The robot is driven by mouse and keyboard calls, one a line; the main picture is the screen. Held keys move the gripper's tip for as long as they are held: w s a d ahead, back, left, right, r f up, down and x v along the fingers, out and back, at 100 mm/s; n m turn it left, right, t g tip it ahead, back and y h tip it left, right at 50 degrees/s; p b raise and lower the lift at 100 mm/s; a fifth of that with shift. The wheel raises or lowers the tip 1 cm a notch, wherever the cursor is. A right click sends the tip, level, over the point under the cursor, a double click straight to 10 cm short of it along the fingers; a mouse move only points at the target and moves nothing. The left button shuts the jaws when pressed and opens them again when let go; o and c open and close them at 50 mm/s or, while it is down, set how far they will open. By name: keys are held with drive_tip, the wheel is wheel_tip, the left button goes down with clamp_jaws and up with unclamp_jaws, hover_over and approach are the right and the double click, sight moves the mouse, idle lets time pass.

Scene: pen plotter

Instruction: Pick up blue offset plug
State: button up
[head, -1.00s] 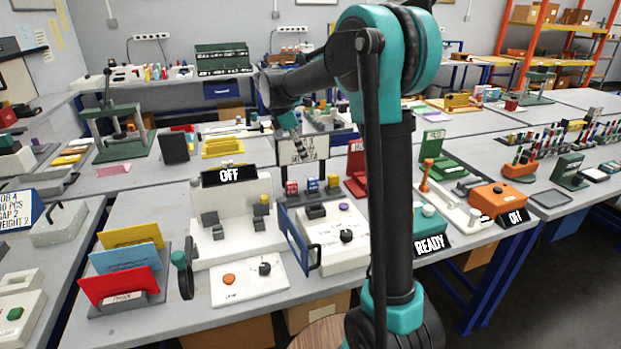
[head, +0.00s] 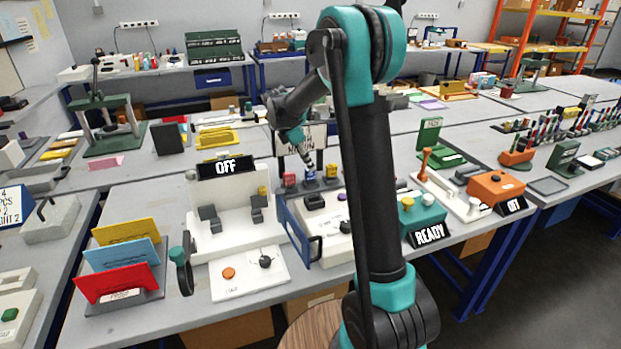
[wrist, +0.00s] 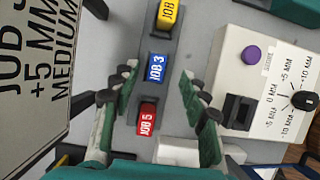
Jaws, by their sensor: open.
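The blue offset plug (wrist: 157,68), with a label reading JOB 3, sits in a grey rack (wrist: 180,48), in the middle of a row of plugs. A red plug (wrist: 147,116) reading JOB 5 and a yellow plug (wrist: 168,14) stand on either side of it. In the head view the blue plug (head: 310,178) is small, just below my gripper (head: 306,158). In the wrist view my gripper (wrist: 157,76) is open, with its green-padded fingers apart on the left and right of the row. The blue plug shows between the fingertips; nothing is held.
A JOB sign board (wrist: 38,65) stands close on the left in the wrist view. A white box with a dial (wrist: 270,90) and purple button is on the right.

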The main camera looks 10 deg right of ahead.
sight(311, 178)
drive_tip(key=shift+a+x, duration=0.15)
drive_tip(key=shift+x, duration=1.2)
drive_tip(key=shift+a+x, duration=0.15)
drive_tip(key=shift+x, duration=1.25)
drive_tip(key=shift+w+f, duration=0.15)
clamp_jaws()
